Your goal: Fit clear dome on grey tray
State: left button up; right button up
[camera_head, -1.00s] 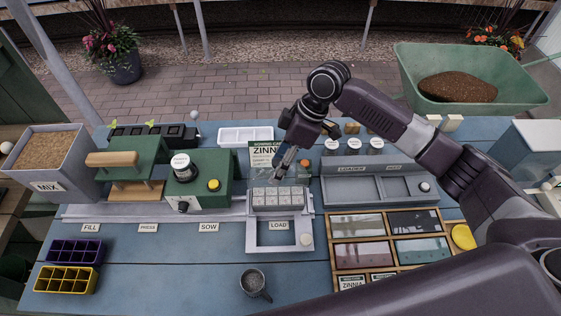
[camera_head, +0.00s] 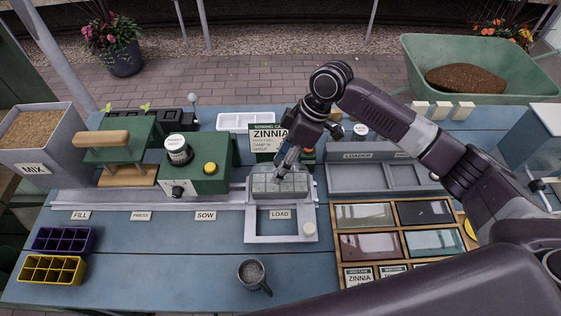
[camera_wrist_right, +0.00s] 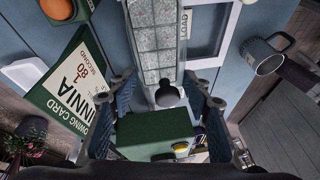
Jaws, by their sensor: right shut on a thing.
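The grey tray (camera_head: 262,196) sits on the LOAD slide in the middle of the table, and its several cells look filled with a pale speckled material. The clear dome (camera_wrist_right: 155,45) is hard to make out; the cells look slightly hazy, as if seen through it. Its exact seating cannot be told. My right gripper (camera_head: 283,176) is right above the tray, pointing down. My left gripper is not in view.
A green ZINNIA sowing card (camera_head: 268,138) stands just behind the tray. The green SOW machine (camera_head: 205,173) is to its left. A wooden case of seed packets (camera_head: 398,228) and the LOADER box (camera_head: 370,176) are right. A grey mug (camera_head: 252,272) stands in front.

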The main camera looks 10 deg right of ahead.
jog(key=shift+f, duration=0.65)
dwell(0.8)
jog(key=o, duration=1.7)
jog(key=shift+o, duration=0.6)
jog(key=o, duration=0.4)
jog(key=shift+r, duration=0.15)
notch_tip(320, 180, up, 8)
jog(key=p, duration=0.8)
